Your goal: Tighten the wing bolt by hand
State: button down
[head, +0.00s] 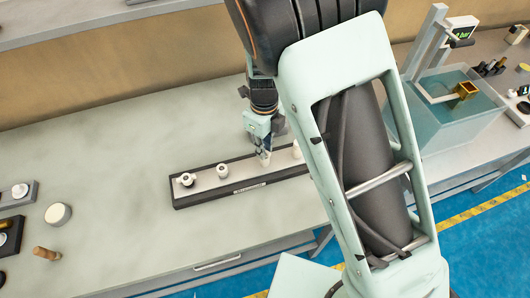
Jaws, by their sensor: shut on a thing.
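A dark bar-shaped fixture (210,200) with a pale top strip lies on the bench and carries a row of fittings. Two short round fittings, a left one (186,179) and a second one (222,171), stand clear of my gripper. My gripper (264,155) points down over the fixture, at the fitting to the right of these two. Its jaws are shut around a small part there, at the wing bolt's place. The wing bolt is hidden by the fingers, so its wings and its seating cannot be made out. My arm hides the fixture's right end.
A round pale disc (58,214), a brown wooden peg (46,253) and small dark-based fixtures (20,193) lie at the left. A clear water tank (440,120) stands at the right. The bench (110,130) between is bare.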

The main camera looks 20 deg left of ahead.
jog(key=shift+w+m, duration=0.1)
jog(key=shift+m, duration=0.4)
jog(key=m, duration=0.4)
jog(key=shift+m, duration=0.5)
jog(key=c, duration=2.3)
grip_release()
jog(key=shift+m, duration=0.5)
jog(key=shift+o, duration=0.6)
jog(key=shift+r, duration=0.1)
